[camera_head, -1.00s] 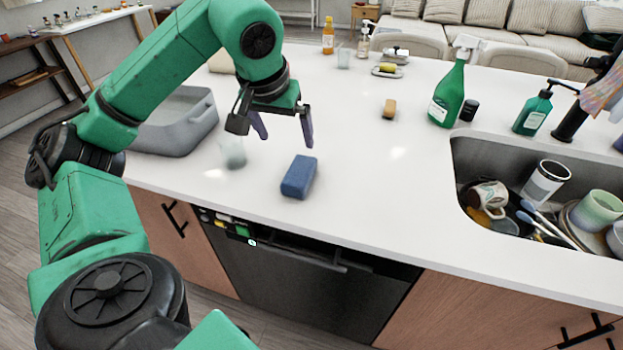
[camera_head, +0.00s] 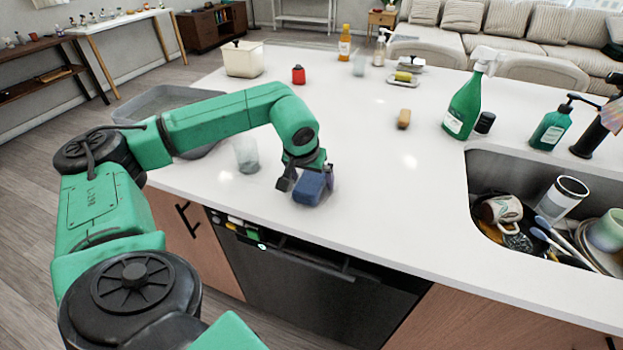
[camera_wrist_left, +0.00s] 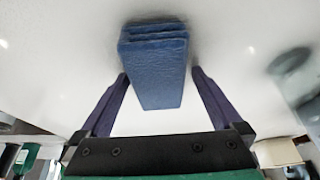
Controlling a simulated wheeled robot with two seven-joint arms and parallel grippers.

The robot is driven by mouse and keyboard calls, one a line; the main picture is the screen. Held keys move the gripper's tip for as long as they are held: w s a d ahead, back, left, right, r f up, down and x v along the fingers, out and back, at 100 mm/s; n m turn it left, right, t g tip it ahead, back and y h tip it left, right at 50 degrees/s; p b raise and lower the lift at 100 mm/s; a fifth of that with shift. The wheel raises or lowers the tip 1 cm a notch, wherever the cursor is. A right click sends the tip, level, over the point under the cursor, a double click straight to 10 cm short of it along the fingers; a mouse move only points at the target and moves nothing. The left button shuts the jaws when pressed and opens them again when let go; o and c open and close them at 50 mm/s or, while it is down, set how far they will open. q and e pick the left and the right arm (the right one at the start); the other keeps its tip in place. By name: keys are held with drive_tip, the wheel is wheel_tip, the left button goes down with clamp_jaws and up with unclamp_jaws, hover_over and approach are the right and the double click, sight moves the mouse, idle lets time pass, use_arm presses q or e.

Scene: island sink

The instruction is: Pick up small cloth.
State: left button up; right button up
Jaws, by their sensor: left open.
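The small cloth (camera_head: 309,189) is a blue folded block on the white counter near its front edge. My left gripper (camera_head: 308,186) is over it in the head view. In the left wrist view the cloth (camera_wrist_left: 155,62) lies between the two open fingers of my left gripper (camera_wrist_left: 157,85), with a narrow gap on each side. The wrist view shows its layered folds at the far end. My right gripper is not in view.
A clear glass (camera_head: 247,155) and a grey basin (camera_head: 165,103) stand left of the cloth. The middle counter is clear.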

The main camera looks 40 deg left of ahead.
sight(311, 177)
use_arm(q)
drive_tip(key=c, duration=1.3)
drive_tip(key=shift+r, duration=0.15)
wheel_tip(311, 177, up, 20)
drive_tip(key=shift+f+p, duration=0.1)
drive_tip(key=shift+p, duration=0.4)
